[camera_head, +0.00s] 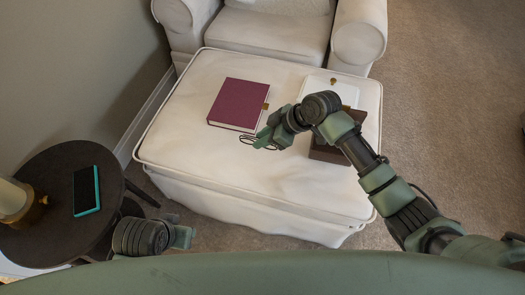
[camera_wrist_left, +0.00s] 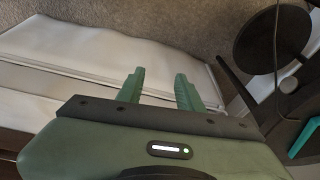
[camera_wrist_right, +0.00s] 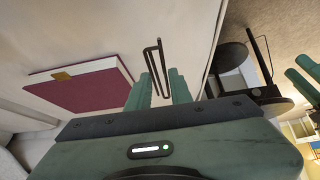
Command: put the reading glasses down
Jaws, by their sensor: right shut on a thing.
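The reading glasses (camera_head: 246,139) are a thin dark frame at my right gripper (camera_head: 262,138), over the cream ottoman (camera_head: 190,160). In the right wrist view the glasses (camera_wrist_right: 154,62) stick out from between the fingers of the right gripper (camera_wrist_right: 160,76), which is shut on them. I cannot tell whether they touch the cushion. My left gripper (camera_head: 184,237) is low at the front, between the round side table and the ottoman. In the left wrist view the left gripper (camera_wrist_left: 160,74) is open and empty.
A maroon book (camera_head: 240,103) lies on the ottoman left of the right gripper. A dark brown box (camera_head: 326,151) and a white item (camera_head: 340,92) are partly behind my right arm. A dark round table (camera_head: 50,165) holds a phone-like device (camera_head: 86,190). The ottoman's front is clear.

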